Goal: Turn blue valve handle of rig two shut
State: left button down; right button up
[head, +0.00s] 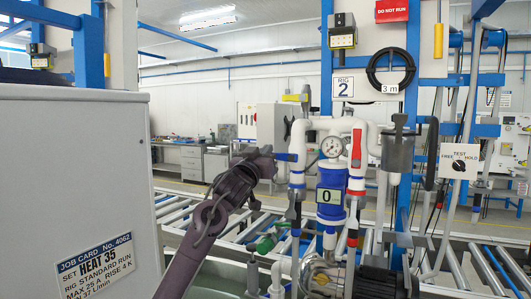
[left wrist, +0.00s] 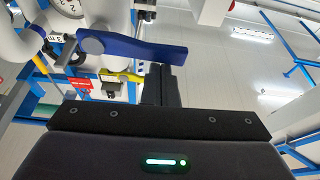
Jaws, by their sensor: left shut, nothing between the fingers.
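The blue valve handle (head: 287,157) of rig two sticks out level to the left from a white vertical pipe in the head view. In the left wrist view the blue handle (left wrist: 150,52) runs from its round grey hub to a free end at the right. My left gripper (head: 268,156) is shut and empty, close to the handle's free end. In the left wrist view its fingertips (left wrist: 167,68) lie right at the handle's edge near that end; I cannot tell whether they touch. My right gripper is not in view.
A red handle (head: 356,148) points along the pipe to the right, beside the gauge (head: 332,146) and a blue meter (head: 330,196) reading 0. The rig two sign (head: 343,86) hangs above. A grey cabinet (head: 75,180) fills the left; a roller conveyor lies behind.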

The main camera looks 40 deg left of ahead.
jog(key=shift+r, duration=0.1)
